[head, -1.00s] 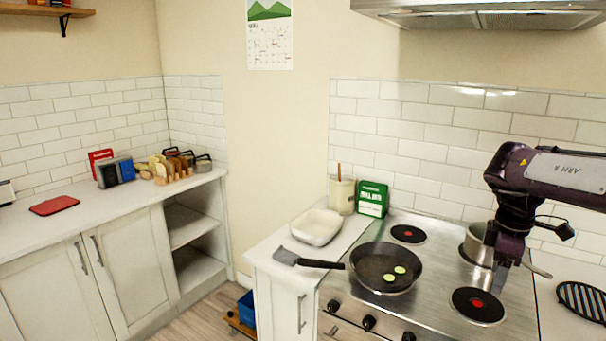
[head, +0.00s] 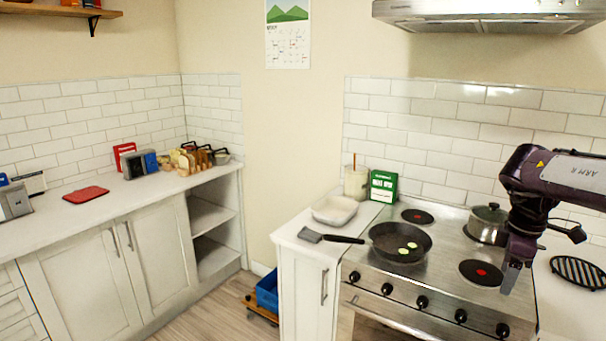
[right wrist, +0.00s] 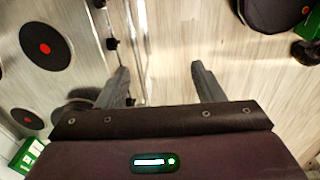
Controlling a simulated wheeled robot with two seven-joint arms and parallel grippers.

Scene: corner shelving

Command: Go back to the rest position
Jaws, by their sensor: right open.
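My right gripper (head: 514,272) hangs over the right side of the stove (head: 440,262) in the head view, pointing down. In the right wrist view its two fingers (right wrist: 160,84) stand apart with nothing between them. A black frying pan (head: 388,254) with green slices in it sits on the stove's front left, apart from the gripper. A lidded steel pot (head: 482,230) stands on the back right of the stove, partly behind my right arm. My left gripper is not in view.
A white dish (head: 335,209), a utensil jar (head: 355,182) and a green box (head: 383,187) stand left of the stove. A black trivet (head: 578,271) lies to the right. A blue bin (head: 267,291) stands on the floor. The range hood (head: 480,14) hangs above.

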